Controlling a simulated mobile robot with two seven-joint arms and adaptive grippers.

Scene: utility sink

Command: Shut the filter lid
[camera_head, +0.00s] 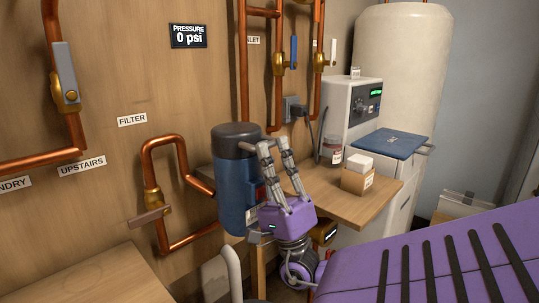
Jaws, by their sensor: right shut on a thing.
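The filter (229,192) is a blue upright cylinder in front of the wooden wall, left of centre in the head view. Its dark filter lid (232,136) sits on top and looks level. I cannot tell whether it is fully seated. My right gripper (265,145) reaches up from below on the filter's right side, its purple body in front of the filter's lower right. Its fingers are at the lid's right edge, shut on the lid; the exact contact is partly hidden by the fingers. My left gripper is not in view.
Copper pipes (181,143) with valves run along the wall left of and above the filter. A wooden shelf (330,205) to the right bears a small box (357,182) and a jar (331,150). A wooden surface (85,280) fills the lower left.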

